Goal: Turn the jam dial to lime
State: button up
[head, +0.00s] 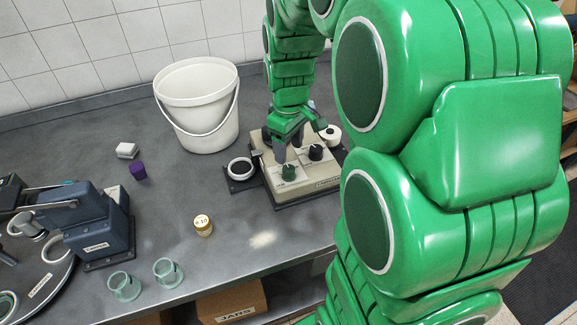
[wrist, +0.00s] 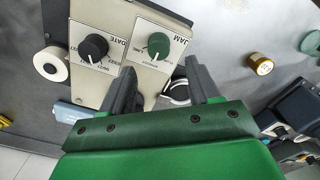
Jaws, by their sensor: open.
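The jam dial is a green knob (wrist: 158,45) on a pale panel marked JAM, on a labelling machine (wrist: 112,20). In the wrist view a small pale mark shows on the knob's lower edge; the words around it are too small to read surely. In the head view the green knob (head: 289,172) is on the front left of the machine's top. My gripper (wrist: 158,72) is open and empty, its two fingers apart and just short of the green knob. In the head view my gripper (head: 288,145) is above and behind the knob, fingers pointing down.
A black knob (wrist: 95,47) marked DATE is beside the jam dial. A white roll (wrist: 50,64) sits beside the machine. A white bucket (head: 198,105), a gold-lidded jar (head: 203,225), two glass jars (head: 124,286) and a dark blue device (head: 98,228) stand on the grey counter.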

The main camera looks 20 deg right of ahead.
aim_at(289, 168)
jog(key=shift+w+f, duration=0.15)
jog(key=shift+f, duration=3.8)
jog(key=c, duration=1)
jog(key=shift+c, duration=0.2)
jog(key=shift+m, duration=0.3)
jog(key=m, duration=0.4)
jog(key=shift+m, duration=2.5)
